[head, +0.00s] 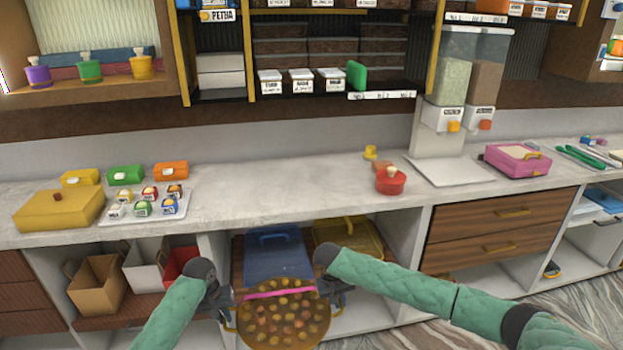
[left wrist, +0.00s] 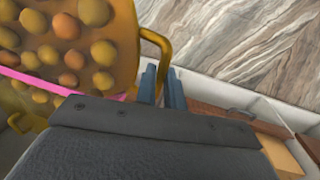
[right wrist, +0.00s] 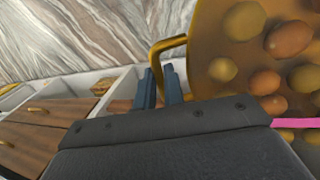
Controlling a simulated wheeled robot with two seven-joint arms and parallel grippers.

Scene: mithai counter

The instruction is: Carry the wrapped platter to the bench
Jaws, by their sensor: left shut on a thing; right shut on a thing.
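The wrapped platter (head: 284,325) is a round golden tray of round brown and orange sweets with a pink ribbon (head: 272,293) across it. It is held up in front of the counter's lower shelves in the head view. My left gripper (head: 228,308) is shut on the platter's left handle; this handle shows in the left wrist view (left wrist: 160,45). My right gripper (head: 332,298) is shut on the opposite handle, which shows in the right wrist view (right wrist: 165,45). The head view hides most of both fingers. I cannot make out which surface is the bench.
The counter top (head: 300,185) has a clear middle. A yellow box (head: 60,210) and small sweets stand at left, a red pot (head: 390,181) and pink box (head: 517,160) at right. Blue (head: 275,255) and yellow (head: 348,238) trays sit in the open shelf behind the platter. Drawers (head: 500,240) are at right.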

